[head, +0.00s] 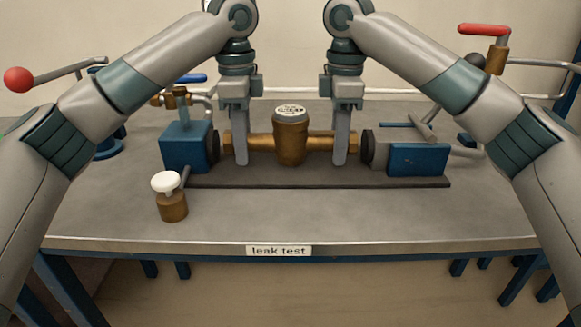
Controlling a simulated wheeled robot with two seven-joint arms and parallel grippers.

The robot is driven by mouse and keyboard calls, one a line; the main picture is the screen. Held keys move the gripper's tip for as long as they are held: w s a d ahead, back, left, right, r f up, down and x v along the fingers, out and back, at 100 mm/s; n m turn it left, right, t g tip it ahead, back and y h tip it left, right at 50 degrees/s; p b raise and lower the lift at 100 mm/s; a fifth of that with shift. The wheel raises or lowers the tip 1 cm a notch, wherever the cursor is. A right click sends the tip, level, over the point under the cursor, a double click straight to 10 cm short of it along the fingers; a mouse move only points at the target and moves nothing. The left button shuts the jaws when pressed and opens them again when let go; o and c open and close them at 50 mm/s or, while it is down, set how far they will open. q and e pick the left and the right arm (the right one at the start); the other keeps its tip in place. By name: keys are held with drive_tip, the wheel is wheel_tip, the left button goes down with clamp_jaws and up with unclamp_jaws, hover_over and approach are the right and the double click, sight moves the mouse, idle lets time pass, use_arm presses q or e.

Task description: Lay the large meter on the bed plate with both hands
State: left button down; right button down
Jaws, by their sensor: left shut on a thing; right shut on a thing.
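The large meter (291,147) is a brass body with a round white dial on top and a pipe end on each side. It is level between the blue left block (187,147) and the blue right clamp (418,160), over the dark bed plate (320,182). I cannot tell whether it touches the plate. My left gripper (241,150) is shut on the meter's left pipe. My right gripper (340,150) is shut on its right pipe. Both point straight down. The pipe ends are close to the black faces on either side.
A red ball lever (20,79) is at the far left, and a red-handled valve (484,30) at the back right. The front bench top, above the "leak test" label (279,251), is mostly clear.

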use_arm(q)
drive_tip(key=shift+f+b, duration=0.3)
drive_tip(key=shift+f, duration=0.05)
use_arm(e)
drive_tip(key=shift+f, duration=0.4)
use_arm(q)
drive_tip(key=c, duration=1.7)
unclamp_jaws()
drive_tip(key=shift+f, duration=0.1)
use_arm(e)
drive_tip(key=c, duration=1.7)
unclamp_jaws()
drive_tip(key=shift+f, duration=0.1)
use_arm(q)
drive_tip(key=o, duration=0.3)
use_arm(e)
drive_tip(key=o, duration=0.3)
use_arm(q)
drive_tip(key=shift+o, duration=0.2)
use_arm(e)
drive_tip(key=shift+o, duration=0.2)
use_arm(q)
wheel_tip(320, 180, up, 12)
drive_tip(key=shift+r, duration=0.1)
use_arm(e)
wheel_tip(320, 180, up, 12)
drive_tip(key=shift+r, duration=0.1)
